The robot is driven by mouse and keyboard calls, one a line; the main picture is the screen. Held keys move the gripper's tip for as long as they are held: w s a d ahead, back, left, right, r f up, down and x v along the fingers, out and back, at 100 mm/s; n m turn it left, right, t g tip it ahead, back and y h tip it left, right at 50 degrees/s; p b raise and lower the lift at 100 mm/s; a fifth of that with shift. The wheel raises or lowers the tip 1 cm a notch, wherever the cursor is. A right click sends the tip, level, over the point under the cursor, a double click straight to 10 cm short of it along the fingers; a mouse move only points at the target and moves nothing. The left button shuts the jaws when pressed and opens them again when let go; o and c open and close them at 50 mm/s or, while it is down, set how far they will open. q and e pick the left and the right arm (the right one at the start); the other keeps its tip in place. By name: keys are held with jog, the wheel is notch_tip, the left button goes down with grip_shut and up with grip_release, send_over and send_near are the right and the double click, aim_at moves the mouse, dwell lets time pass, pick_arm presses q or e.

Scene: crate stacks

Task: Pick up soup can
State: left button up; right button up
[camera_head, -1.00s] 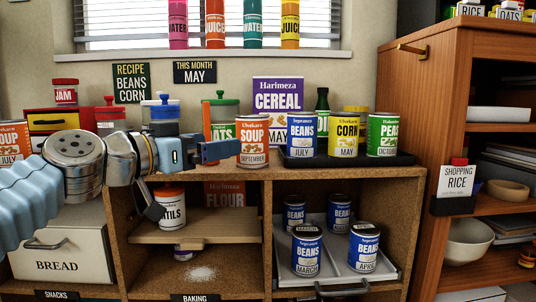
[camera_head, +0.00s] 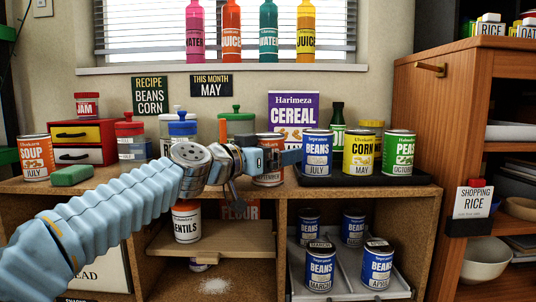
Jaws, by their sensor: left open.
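An orange and white soup can (camera_head: 269,179) stands upright on the wooden counter, left of the beans can (camera_head: 317,155). My left gripper (camera_head: 283,158) is open and level with the can. A blue finger crosses in front of the can's middle and hides most of its label. Whether the other finger is behind the can cannot be seen. A second soup can (camera_head: 36,157), marked July, stands at the far left of the counter. My right gripper is not in view.
Beans, corn (camera_head: 362,155) and peas (camera_head: 398,155) cans stand on a black tray (camera_head: 350,181) close to the right of the fingers. A purple cereal box (camera_head: 293,112) and a green-lidded jar (camera_head: 237,124) stand behind. A green block (camera_head: 73,176) lies at the left.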

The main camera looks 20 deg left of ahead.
pick_arm(q)
jog(key=c, duration=1.4)
jog(key=shift+o, duration=0.2)
jog(key=shift+r, duration=0.1)
